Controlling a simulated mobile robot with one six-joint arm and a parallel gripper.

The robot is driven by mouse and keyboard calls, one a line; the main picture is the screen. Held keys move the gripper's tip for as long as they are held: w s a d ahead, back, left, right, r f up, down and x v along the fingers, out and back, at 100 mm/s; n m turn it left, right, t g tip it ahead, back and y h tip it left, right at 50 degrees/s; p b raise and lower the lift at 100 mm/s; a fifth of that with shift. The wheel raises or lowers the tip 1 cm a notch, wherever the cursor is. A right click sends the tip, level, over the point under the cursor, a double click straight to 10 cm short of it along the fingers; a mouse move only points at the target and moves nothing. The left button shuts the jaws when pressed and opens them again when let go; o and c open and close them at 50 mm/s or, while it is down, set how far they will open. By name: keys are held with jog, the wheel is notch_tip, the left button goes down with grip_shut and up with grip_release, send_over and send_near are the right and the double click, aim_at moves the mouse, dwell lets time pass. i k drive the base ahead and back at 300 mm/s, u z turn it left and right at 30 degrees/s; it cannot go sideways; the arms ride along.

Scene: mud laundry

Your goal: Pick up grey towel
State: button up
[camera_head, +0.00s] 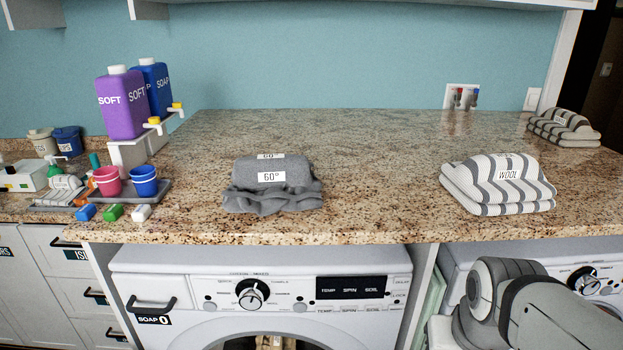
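A plain grey towel (272,200) lies folded and bunched on the granite counter (370,180), near its front edge. It bears a white label reading "60°", and part of a second label shows at its top. My arm's grey links show at the lower right, in front of the right-hand machine. My gripper is not in view.
A striped "WOOL" towel (480,200) lies to the right, with another striped towel (565,124) behind it. Soap containers (122,104), a pink cup (107,181) and a blue cup (144,181) stand at left. A washing machine (185,285) is below. The counter between the towels is clear.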

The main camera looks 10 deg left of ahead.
aim_at(263, 185)
jog(key=z, duration=0.15)
jog(key=k, duration=0.9)
jog(key=u, duration=0.8)
jog(key=i, duration=1.05)
jog(key=u, duration=0.05)
